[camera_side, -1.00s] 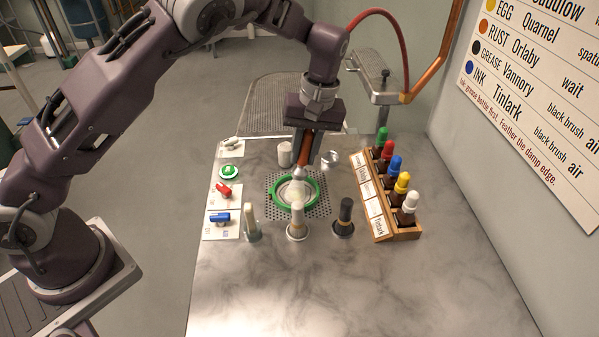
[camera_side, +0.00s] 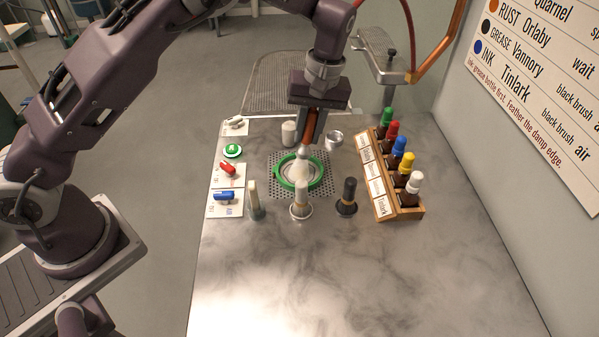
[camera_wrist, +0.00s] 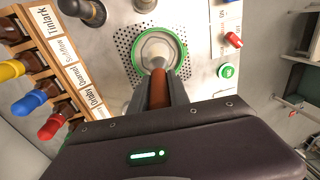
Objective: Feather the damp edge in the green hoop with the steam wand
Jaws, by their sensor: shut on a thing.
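The green hoop (camera_side: 320,180) lies on a perforated metal patch (camera_side: 285,160) of the worktop, with pale cloth inside it. My gripper (camera_side: 311,135) is shut on the steam wand, which has a copper-brown grip (camera_wrist: 159,90) and a grey metal nozzle (camera_side: 303,152). The wand points down over the hoop, and a whitish plume spreads below its tip. The hoop also shows in the wrist view (camera_wrist: 183,48), with the nozzle over its near part. The plume and nozzle cover part of the cloth, and I cannot make out the damp edge.
A wooden rack (camera_side: 408,212) of colour-capped bottles stands to the right. A black brush (camera_side: 347,195), a pale brush (camera_side: 301,198) and another upright tool (camera_side: 254,200) stand in front. A metal cup (camera_side: 334,140) and a white pot (camera_side: 289,134) stand behind. The front worktop is clear.

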